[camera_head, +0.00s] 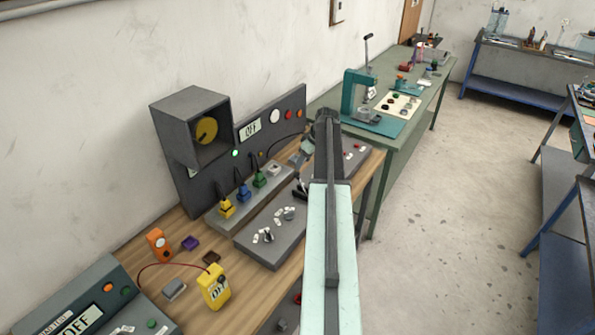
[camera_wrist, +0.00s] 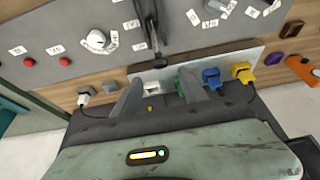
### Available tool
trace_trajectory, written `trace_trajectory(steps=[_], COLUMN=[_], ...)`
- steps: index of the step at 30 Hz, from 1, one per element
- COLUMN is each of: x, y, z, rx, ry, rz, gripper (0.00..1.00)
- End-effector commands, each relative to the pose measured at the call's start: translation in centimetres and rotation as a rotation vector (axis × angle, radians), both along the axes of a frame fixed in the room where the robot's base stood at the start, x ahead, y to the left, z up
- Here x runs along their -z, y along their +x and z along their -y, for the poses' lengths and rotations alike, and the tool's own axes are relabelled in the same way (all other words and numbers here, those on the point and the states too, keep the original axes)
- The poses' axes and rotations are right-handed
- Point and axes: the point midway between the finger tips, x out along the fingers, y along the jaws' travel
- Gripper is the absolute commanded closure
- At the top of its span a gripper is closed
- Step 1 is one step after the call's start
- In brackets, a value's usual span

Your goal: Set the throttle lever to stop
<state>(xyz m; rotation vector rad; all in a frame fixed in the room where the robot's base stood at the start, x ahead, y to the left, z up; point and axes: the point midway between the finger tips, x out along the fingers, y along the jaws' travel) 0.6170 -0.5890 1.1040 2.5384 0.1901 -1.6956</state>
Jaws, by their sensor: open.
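A black lever (camera_head: 301,189), which looks like the throttle lever, stands on the grey sloped control panel (camera_head: 262,250) beside my arm. In the wrist view the black lever (camera_wrist: 151,32) rises from a dark slot, with small white labels on both sides that are too small to read. My gripper (camera_wrist: 160,77) is open, with its two grey fingers apart. The lever's end shows just beyond and between the fingertips in the picture; I cannot tell whether they touch. In the head view my gripper (camera_head: 300,155) is small and partly hidden by my arm.
A strip with yellow (camera_head: 227,208), blue (camera_head: 244,192) and green (camera_head: 260,178) plugs lies behind the panel.

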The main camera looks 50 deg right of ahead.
Motion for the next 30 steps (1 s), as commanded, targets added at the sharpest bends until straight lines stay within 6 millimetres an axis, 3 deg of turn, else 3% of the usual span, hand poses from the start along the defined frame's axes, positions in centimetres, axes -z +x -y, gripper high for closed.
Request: trace_trajectory(steps=[12,22,23,28,30], x=[6.6,6.9,6.9,6.9,6.9], y=[2.5,2.9,2.9,2.9,2.9], z=[-0.4,-0.5,-0.5,-0.5,-0.5], rx=[-0.001,-0.001,-0.001,-0.001,-0.001], ry=[0.000,0.000,0.000,0.000,0.000], rz=[0.000,0.000,0.000,0.000,0.000], gripper=[0.50,0.50,0.52,1.00,1.00])
